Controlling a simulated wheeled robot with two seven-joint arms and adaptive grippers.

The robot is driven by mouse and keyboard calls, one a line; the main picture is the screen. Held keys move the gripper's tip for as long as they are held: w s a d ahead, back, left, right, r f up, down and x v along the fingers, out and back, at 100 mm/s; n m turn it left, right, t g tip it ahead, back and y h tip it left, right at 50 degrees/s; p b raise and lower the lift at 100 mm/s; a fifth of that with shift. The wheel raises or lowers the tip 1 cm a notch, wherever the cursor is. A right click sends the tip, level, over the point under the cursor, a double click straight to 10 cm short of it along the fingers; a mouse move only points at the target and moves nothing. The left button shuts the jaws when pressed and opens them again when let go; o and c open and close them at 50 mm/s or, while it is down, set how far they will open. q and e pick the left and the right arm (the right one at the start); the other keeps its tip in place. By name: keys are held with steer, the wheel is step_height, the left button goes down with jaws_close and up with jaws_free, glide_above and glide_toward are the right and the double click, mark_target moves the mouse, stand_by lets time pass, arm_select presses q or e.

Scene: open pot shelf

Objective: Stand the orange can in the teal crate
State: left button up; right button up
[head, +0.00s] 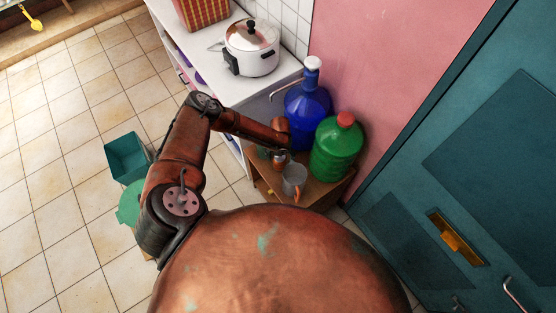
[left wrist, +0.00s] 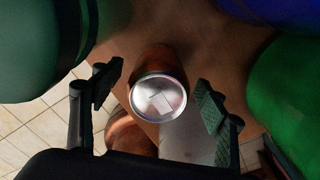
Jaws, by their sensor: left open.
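The orange can (head: 280,161) stands on the small wooden stand, partly hidden by my arm. In the left wrist view its silver lid (left wrist: 158,99) faces the camera, with its orange side behind. My left gripper (head: 275,152) is over the stand at the can. In the left wrist view the fingers of my left gripper (left wrist: 158,95) are open, one on each side of the can, with gaps showing. The teal crate (head: 127,158) is at the left in the head view, its inside looking empty. My right gripper is in neither view.
A grey mug (head: 293,180), a blue jug (head: 306,105) and a green jug (head: 337,150) crowd the can on the stand (head: 325,190). A dark green rounded thing (left wrist: 35,45) is close by. A white shelf holds a cooker (head: 250,48). A green round top (head: 130,204) is near the crate.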

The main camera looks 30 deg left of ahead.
arm_select(q)
steer(key=c, duration=1.1)
steer(key=shift+c, duration=0.2)
steer(key=shift+s+a+r, duration=0.15)
steer(key=shift+s+r, duration=0.05)
steer(key=shift+r, duration=0.3)
step_height(320, 180, up, 11)
steer(key=shift+f+p, duration=0.2)
steer(key=shift+p, duration=0.55)
steer(key=s+a, duration=0.3)
steer(key=s, duration=0.6)
steer(key=s+a, duration=0.4)
steer(key=s, duration=0.5)
steer(key=shift+a+p, duration=0.2)
steer(key=shift+p, duration=0.15)
